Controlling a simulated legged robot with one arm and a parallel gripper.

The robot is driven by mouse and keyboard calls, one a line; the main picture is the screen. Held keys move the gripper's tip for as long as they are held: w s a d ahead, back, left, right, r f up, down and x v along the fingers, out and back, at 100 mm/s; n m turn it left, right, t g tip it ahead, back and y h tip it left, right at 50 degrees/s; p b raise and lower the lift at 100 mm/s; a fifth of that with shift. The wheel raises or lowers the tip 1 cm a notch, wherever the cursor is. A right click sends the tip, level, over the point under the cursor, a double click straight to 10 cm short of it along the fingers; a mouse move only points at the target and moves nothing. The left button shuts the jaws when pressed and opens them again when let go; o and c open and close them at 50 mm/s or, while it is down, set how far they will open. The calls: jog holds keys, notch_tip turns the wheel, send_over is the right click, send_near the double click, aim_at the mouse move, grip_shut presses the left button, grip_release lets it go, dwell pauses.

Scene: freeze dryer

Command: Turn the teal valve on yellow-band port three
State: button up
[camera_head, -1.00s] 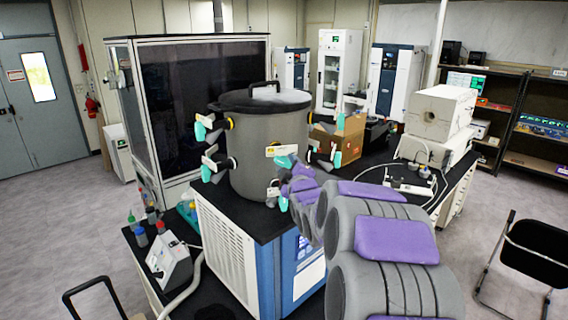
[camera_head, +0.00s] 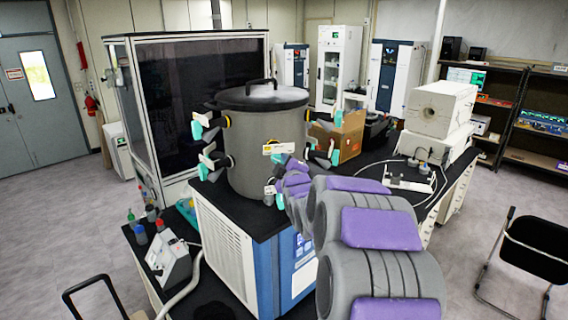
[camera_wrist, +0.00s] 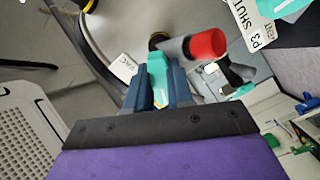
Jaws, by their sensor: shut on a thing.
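In the wrist view my gripper (camera_wrist: 153,90) is shut on a teal valve handle (camera_wrist: 157,70), which shows between its dark blue fingers. A tag (camera_wrist: 262,22) reading "P3 SHUT" is at the upper right. In the head view the grey drum (camera_head: 262,150) carries the ports. My purple and grey arm reaches its front right side and hides the gripped valve. Other teal valves (camera_head: 203,127) show at the left and right (camera_head: 335,157).
The drum stands on a blue and white cabinet (camera_head: 230,245). A cardboard box (camera_head: 350,138) is behind it at right. A glass-fronted enclosure (camera_head: 195,100) stands behind left. A black chair (camera_head: 535,245) is at far right, with open floor around it.

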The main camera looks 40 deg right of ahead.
jog(key=shift+a+r, duration=0.1)
jog(key=shift+r, duration=0.1)
grip_shut()
jog(key=shift+w+a, duration=0.1)
jog(key=shift+a, duration=0.15)
jog(key=shift+b, duration=0.3)
jog(key=m+b, duration=0.2)
jog(key=m, duration=0.1)
jog(key=shift+a+b, duration=0.2)
jog(key=shift+b, duration=0.15)
jog(key=m+b, duration=0.4)
jog(key=m, duration=0.2)
jog(key=shift+d+r+m+b, duration=0.1)
jog(key=shift+m+b, duration=0.3)
jog(key=shift+m, duration=0.25)
jog(key=shift+d+r+m+b, duration=0.1)
jog(key=shift+m+b, duration=0.3)
jog(key=shift+m, duration=0.25)
